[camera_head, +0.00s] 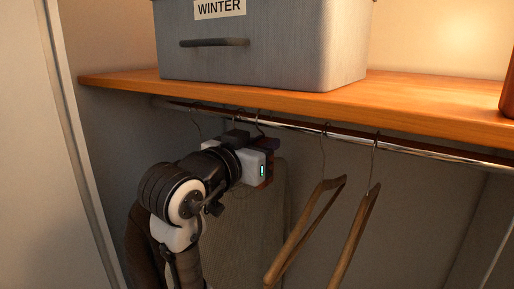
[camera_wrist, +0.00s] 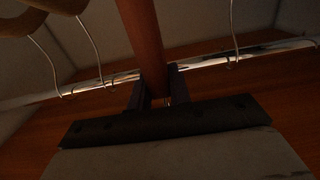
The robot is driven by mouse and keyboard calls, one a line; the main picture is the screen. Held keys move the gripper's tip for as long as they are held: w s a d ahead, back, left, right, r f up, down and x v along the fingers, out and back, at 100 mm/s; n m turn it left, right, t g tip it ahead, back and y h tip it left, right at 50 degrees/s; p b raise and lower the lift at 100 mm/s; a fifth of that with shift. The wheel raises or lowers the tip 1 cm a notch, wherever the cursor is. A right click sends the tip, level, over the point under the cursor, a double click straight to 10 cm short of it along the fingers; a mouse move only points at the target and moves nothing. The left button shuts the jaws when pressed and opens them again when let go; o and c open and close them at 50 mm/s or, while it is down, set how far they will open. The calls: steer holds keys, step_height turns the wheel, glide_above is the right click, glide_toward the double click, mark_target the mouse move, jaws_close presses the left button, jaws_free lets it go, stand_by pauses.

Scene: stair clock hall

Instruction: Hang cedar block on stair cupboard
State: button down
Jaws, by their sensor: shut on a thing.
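The cedar block (camera_wrist: 143,38) is a long reddish-brown bar in the wrist view. My gripper (camera_wrist: 160,90) is shut on it, one dark finger on each side. In the head view my gripper (camera_head: 262,160) is just below the metal rod (camera_head: 330,133) of the stair cupboard, and only a small reddish part of the block (camera_head: 267,172) shows past it. The rod (camera_wrist: 210,60) runs behind the block in the wrist view. I cannot tell whether the block touches the rod or whether its hook is over it.
Two wooden hangers (camera_head: 300,235) hang to the right of my gripper. A wooden shelf (camera_head: 420,100) above the rod bears a grey box (camera_head: 270,60) labelled WINTER. The cupboard's left wall edge is near my arm.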

steer(key=w+d+f+b, duration=0.1)
steer(key=w+d+f, duration=0.1)
steer(key=w, duration=0.3)
steer(key=shift+w+d+f+b, duration=0.2)
steer(key=shift+d+f+b, duration=0.15)
steer(key=shift+d, duration=0.45)
stand_by(0.4)
steer(key=c, duration=1.2)
jaws_free()
steer(key=shift+f, duration=0.1)
